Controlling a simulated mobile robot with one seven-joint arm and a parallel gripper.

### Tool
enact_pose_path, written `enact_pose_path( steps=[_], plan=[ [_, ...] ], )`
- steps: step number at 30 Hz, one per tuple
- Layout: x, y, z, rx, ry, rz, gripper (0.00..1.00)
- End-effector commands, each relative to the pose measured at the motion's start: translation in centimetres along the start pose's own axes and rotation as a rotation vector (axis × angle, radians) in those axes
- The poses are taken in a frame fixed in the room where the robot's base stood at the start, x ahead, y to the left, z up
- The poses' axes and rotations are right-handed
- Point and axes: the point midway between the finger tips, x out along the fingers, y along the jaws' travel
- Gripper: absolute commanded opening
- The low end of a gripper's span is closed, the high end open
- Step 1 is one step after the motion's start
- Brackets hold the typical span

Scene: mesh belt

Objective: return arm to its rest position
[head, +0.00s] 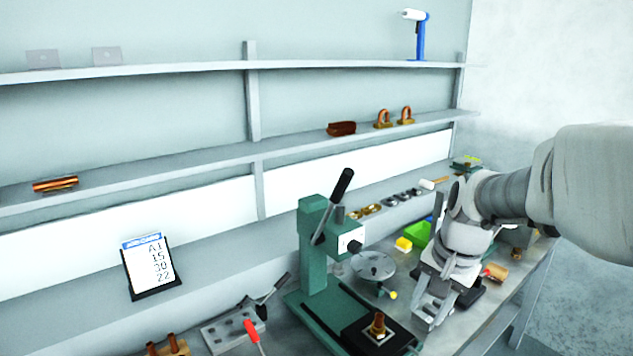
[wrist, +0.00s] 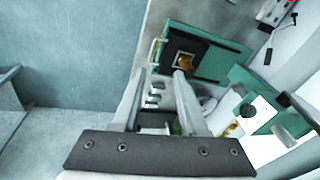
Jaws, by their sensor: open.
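My gripper (head: 432,312) is at the right of the head view, pointing down over the right part of the workbench, beside the green press. In the wrist view my gripper (wrist: 160,88) shows two fingers spread apart with nothing held between them. My arm reaches in from the right edge of the head view. The bench area directly behind the gripper is partly hidden by it.
A green press (head: 313,250) with a black lever stands left of my gripper, with a brass part (head: 378,325) on its base. Shelves (head: 200,158) line the wall behind.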

Motion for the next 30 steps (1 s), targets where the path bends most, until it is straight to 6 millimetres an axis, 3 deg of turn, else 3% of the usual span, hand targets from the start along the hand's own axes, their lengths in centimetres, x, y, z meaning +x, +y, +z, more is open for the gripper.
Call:
enact_pose_path(
  steps=[3, 9, 18, 24, 30],
  plan=[
    [-2.7, 0.1, 3.1, -0.132, 0.047, -0.018, 0.42],
    [-5.6, 1.1, 7.8, -0.344, 0.123, -0.034, 0.42],
    [-7.7, 3.6, 13.8, -0.63, 0.237, -0.038, 0.42],
    [-7.8, 4.6, 15.5, -0.723, 0.276, -0.033, 0.42],
    [-7.8, 4.8, 15.7, -0.738, 0.28, -0.031, 0.42]
  ],
)
